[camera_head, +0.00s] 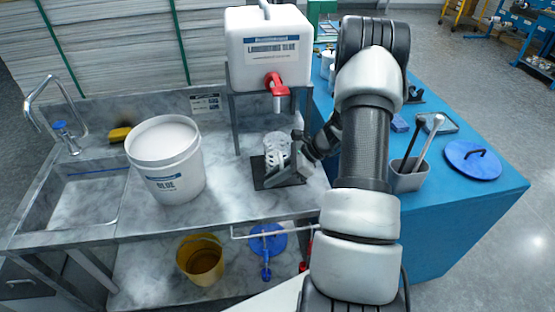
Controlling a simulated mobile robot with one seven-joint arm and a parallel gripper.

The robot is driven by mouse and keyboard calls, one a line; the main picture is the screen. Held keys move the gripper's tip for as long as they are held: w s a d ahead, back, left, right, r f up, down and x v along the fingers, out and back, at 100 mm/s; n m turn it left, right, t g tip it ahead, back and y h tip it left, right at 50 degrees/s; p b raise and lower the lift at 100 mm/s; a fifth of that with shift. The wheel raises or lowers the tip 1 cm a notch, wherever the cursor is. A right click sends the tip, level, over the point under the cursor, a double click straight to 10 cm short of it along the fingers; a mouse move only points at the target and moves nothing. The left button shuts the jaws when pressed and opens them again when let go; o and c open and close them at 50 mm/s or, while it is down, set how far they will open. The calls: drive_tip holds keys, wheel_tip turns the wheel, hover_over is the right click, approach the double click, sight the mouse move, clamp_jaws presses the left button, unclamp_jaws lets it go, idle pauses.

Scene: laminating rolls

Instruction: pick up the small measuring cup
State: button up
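The small measuring cup (275,147) is a pale, clear cup with dark markings. It stands upright on a dark square mat (259,176) on the marble counter, below the red tap of the glue container. My gripper (289,168) is at the cup's right front side, and my arm reaches in from the right. The gripper covers the lower right part of the cup. I cannot tell whether its fingers touch the cup or how far apart they are.
A white glue container (267,45) with a red tap (276,85) stands on a metal stand above the mat. A large glue bucket (170,170) stands to the left, beside a sink (80,205). A blue table (450,225) at right holds a grey bin (408,179) and a blue lid (472,160).

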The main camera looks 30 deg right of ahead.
clamp_jaws()
